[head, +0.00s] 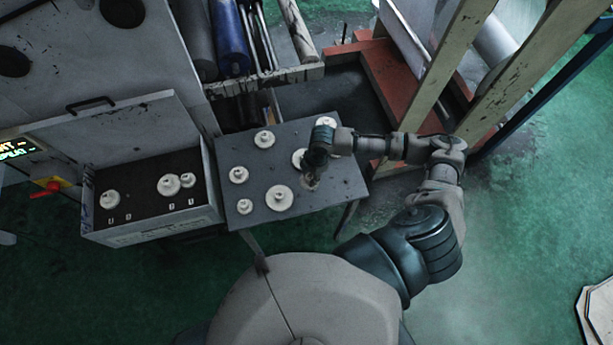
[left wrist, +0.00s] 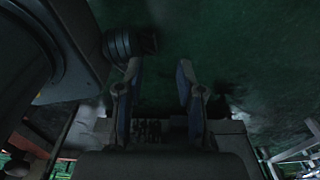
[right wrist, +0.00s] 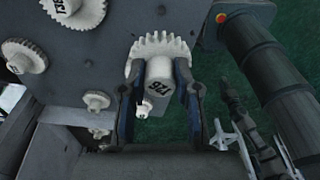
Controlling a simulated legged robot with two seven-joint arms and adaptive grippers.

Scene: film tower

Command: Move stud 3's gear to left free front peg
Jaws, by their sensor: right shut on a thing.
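I cannot tell whether this gear touches the table or a peg. My left gripper (left wrist: 155,85) is open and empty, seen only in the left wrist view.
Other white gears stand on the table: one at the back (head: 264,139), one at the left (head: 239,175), one at the front (head: 279,198). Rollers (head: 230,40) and wooden beams (head: 450,60) stand behind.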

